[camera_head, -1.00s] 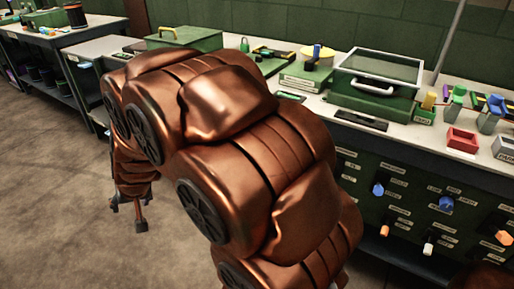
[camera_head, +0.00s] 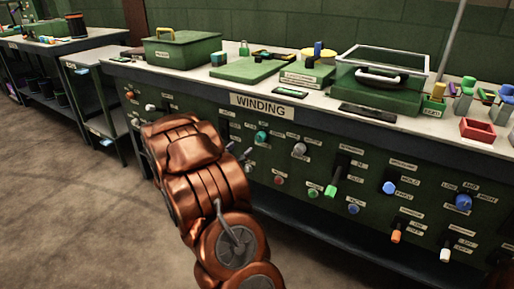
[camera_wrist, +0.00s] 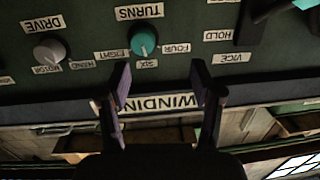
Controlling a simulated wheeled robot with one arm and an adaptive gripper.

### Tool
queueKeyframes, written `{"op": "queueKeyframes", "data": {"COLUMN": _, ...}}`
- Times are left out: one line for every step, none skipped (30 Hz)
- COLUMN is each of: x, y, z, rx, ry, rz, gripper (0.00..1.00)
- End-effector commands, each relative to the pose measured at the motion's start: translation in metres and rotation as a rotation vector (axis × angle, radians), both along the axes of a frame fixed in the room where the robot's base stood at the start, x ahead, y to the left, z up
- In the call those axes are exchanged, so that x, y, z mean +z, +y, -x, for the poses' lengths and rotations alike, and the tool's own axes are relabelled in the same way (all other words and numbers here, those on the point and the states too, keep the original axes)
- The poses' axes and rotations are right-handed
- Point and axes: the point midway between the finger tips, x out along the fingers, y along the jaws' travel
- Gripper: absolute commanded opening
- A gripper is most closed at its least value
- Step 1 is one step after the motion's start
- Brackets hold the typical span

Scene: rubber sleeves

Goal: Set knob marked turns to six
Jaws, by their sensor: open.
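The knob marked TURNS is teal (camera_wrist: 143,40) and sits on the dark green panel under the WINDING sign. The wrist view shows it upside down, with labels EIGHT, SIX and FOUR around it. The teal knob also shows in the head view (camera_head: 262,137). My gripper (camera_wrist: 161,84) is open and empty, its fingers apart and not touching the knob.
A grey DRIVE knob (camera_wrist: 48,50) is beside the teal one. A green lever (camera_head: 331,186) and blue knobs (camera_head: 389,187) lie further right on the panel. The bench top (camera_head: 225,88) above carries boxes and trays. The floor at left is clear.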

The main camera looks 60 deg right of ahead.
Motion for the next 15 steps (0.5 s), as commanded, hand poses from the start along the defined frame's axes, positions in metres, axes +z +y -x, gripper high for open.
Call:
{"op": "queueKeyframes", "data": {"x": -0.005, "y": -0.005, "z": 0.007, "rx": -0.026, "ry": 0.009, "rz": 0.022, "gripper": 0.65}}
{"op": "queueKeyframes", "data": {"x": -0.005, "y": -0.007, "z": 0.011, "rx": -0.039, "ry": 0.013, "rz": 0.033, "gripper": 0.65}}
{"op": "queueKeyframes", "data": {"x": -0.005, "y": -0.009, "z": 0.015, "rx": -0.051, "ry": 0.017, "rz": 0.046, "gripper": 0.65}}
{"op": "queueKeyframes", "data": {"x": -0.004, "y": -0.01, "z": 0.017, "rx": -0.059, "ry": 0.019, "rz": 0.054, "gripper": 0.65}}
{"op": "queueKeyframes", "data": {"x": -0.003, "y": -0.012, "z": 0.019, "rx": -0.065, "ry": 0.019, "rz": 0.061, "gripper": 0.65}}
{"op": "queueKeyframes", "data": {"x": -0.003, "y": -0.014, "z": 0.02, "rx": -0.07, "ry": 0.02, "rz": 0.066, "gripper": 0.65}}
{"op": "queueKeyframes", "data": {"x": -0.002, "y": -0.015, "z": 0.021, "rx": -0.073, "ry": 0.02, "rz": 0.068, "gripper": 0.65}}
{"op": "queueKeyframes", "data": {"x": -0.002, "y": -0.017, "z": 0.021, "rx": -0.074, "ry": 0.02, "rz": 0.069, "gripper": 0.65}}
{"op": "queueKeyframes", "data": {"x": -0.002, "y": -0.02, "z": 0.021, "rx": -0.073, "ry": 0.02, "rz": 0.068, "gripper": 0.65}}
{"op": "queueKeyframes", "data": {"x": -0.002, "y": -0.022, "z": 0.021, "rx": -0.073, "ry": 0.019, "rz": 0.067, "gripper": 0.65}}
{"op": "queueKeyframes", "data": {"x": -0.002, "y": -0.025, "z": 0.02, "rx": -0.073, "ry": 0.019, "rz": 0.066, "gripper": 0.65}}
{"op": "queueKeyframes", "data": {"x": -0.003, "y": -0.03, "z": 0.021, "rx": -0.073, "ry": 0.019, "rz": 0.066, "gripper": 0.65}}
{"op": "queueKeyframes", "data": {"x": -0.003, "y": -0.033, "z": 0.02, "rx": -0.073, "ry": 0.019, "rz": 0.066, "gripper": 0.65}}
{"op": "queueKeyframes", "data": {"x": -0.003, "y": -0.037, "z": 0.02, "rx": -0.072, "ry": 0.02, "rz": 0.066, "gripper": 0.65}}
{"op": "queueKeyframes", "data": {"x": -0.003, "y": -0.042, "z": 0.02, "rx": -0.073, "ry": 0.02, "rz": 0.067, "gripper": 0.65}}
